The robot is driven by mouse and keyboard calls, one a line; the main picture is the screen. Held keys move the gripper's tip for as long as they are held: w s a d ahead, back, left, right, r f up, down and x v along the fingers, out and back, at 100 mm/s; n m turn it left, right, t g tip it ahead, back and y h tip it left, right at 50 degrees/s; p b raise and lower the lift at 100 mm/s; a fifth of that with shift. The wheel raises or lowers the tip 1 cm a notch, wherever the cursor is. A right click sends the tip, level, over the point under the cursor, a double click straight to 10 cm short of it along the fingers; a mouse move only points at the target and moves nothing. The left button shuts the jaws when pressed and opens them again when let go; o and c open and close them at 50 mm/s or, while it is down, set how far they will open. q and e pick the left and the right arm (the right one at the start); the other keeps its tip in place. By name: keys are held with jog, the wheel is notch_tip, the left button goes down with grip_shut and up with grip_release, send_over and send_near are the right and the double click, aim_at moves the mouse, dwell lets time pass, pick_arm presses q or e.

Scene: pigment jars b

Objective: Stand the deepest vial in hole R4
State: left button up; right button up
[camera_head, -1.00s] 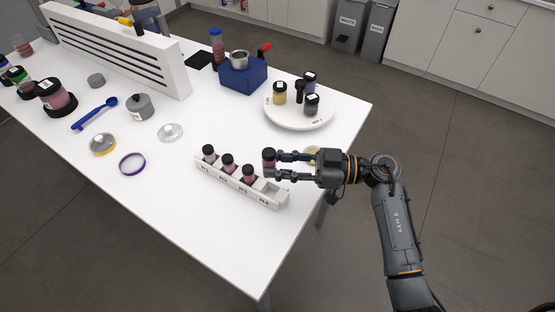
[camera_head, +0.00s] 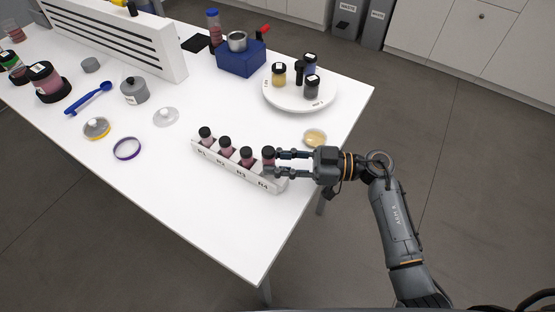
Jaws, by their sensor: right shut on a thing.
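The white rack (camera_head: 236,178) stands near the table's front right edge, its holes labelled R1 to R4. Vials with black caps and pinkish-red contents stand in R1 (camera_head: 206,137), R2 (camera_head: 225,147) and R3 (camera_head: 246,158). My right gripper (camera_head: 272,163) is shut on a similar vial (camera_head: 268,153), holding it upright at hole R4. Its cap sits slightly higher than the row of the others would put it. The fingers and rack hide its lower end, so I cannot tell how deep it sits. My left gripper is not in view.
A round white tray (camera_head: 287,103) with several jars stands behind the rack, and a yellow-filled dish (camera_head: 315,138) lies beside my right gripper. A blue block (camera_head: 241,60) stands farther back. Lids (camera_head: 127,149) lie left; the front table is clear.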

dwell(0.4)
jog(key=shift+p, duration=0.45)
jog(key=shift+r, duration=0.1)
dwell(0.5)
jog(key=shift+p, duration=0.45)
jog(key=shift+p, duration=0.4)
jog(key=shift+f+b, duration=0.95)
jog(key=shift+f, duration=0.95)
jog(key=o, duration=1.1)
jog(key=shift+f, duration=0.1)
jog(key=shift+s, duration=0.1)
